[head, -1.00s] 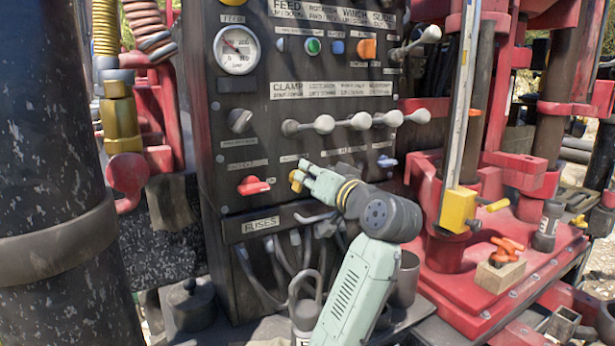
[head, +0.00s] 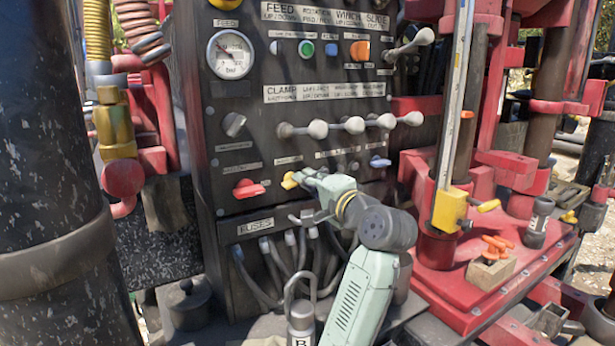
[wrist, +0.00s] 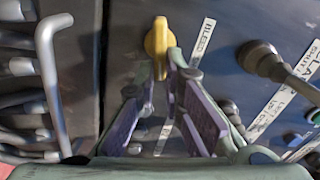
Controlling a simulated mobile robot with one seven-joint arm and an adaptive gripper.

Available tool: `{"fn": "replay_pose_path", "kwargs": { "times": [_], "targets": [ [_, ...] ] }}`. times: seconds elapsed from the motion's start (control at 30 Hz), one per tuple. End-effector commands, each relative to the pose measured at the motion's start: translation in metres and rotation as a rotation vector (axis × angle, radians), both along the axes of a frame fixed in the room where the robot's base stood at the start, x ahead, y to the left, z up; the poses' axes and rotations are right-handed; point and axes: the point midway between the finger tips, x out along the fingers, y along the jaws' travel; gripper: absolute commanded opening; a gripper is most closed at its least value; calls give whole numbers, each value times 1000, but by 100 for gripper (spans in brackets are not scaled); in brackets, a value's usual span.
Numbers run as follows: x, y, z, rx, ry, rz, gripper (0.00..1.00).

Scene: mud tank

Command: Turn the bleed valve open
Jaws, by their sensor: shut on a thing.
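The bleed valve is a yellow handle (head: 289,181) low on the black control panel, right of a red handle. In the wrist view the yellow handle (wrist: 156,45) stands about upright in the picture, beside a white label reading "BLEED" (wrist: 203,38). My gripper (head: 300,180) reaches it from the right in the head view. In the wrist view my gripper (wrist: 162,72) has its fingertips closed on the handle's lower part. The fingers hide part of the handle and its base.
The red handle (head: 248,188) is close on the left and a blue handle (head: 380,162) is to the right. A row of grey knobbed levers (head: 352,125) sticks out above. Cables (head: 275,265) hang below, near a grey hooked bar (wrist: 55,75).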

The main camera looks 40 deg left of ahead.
Motion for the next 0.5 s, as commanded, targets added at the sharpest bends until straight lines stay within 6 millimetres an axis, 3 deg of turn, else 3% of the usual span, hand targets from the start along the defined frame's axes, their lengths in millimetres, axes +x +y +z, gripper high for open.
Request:
{"fn": "replay_pose_path", "kwargs": {
  "times": [0.5],
  "targets": [
    [0, 0, -4, 59, 145, 1, 0]
  ]
}}
